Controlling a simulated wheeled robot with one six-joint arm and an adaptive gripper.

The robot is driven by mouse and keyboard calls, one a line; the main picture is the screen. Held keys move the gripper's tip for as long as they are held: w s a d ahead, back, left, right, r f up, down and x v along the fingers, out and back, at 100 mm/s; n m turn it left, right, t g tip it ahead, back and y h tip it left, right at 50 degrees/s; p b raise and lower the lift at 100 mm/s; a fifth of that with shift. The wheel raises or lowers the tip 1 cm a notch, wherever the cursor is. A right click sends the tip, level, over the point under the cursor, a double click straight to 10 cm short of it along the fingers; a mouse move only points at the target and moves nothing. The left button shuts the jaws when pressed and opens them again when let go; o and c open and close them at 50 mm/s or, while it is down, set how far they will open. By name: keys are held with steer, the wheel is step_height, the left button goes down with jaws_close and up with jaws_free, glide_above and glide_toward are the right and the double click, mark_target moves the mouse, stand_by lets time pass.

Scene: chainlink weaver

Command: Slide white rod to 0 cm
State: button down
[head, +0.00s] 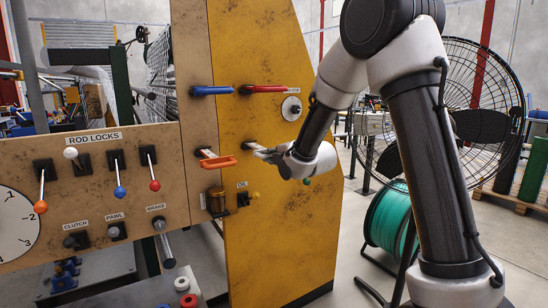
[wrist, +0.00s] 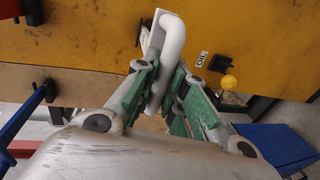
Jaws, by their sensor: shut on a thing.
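The white rod (wrist: 172,45) shows in the wrist view as a bent white handle coming out of a yellow panel. My gripper (wrist: 160,95) has its green-padded fingers on both sides of the rod's lower end and is shut on it. In the head view my gripper (head: 262,152) is at the yellow panel, to the right of an orange handle (head: 218,162); the white rod is mostly hidden there. Under the ROD LOCKS label, a white-knobbed lever (head: 70,153) points up, while the orange (head: 40,207), blue (head: 120,192) and red (head: 154,185) knobs hang down.
A blue rod (head: 210,90) and a red rod (head: 265,88) stick out above my gripper. A yellow knob (head: 255,196) by the OIL label is below it. A large fan (head: 495,85) and a green reel (head: 388,220) stand to the right.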

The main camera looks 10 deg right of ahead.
mark_target(259, 148)
steer(key=x, duration=0.3)
steer(key=r+x, duration=0.1)
steer(key=x, duration=0.2)
steer(key=r+x, duration=0.1)
steer(key=x, duration=0.2)
steer(key=shift+w, duration=0.15)
steer(key=shift+a, duration=0.1)
steer(key=c, duration=1.6)
jaws_free()
steer(key=shift+w, duration=0.2)
steer(key=shift+o, duration=0.7)
steer(key=shift+s, duration=0.1)
steer(key=v, duration=1.2)
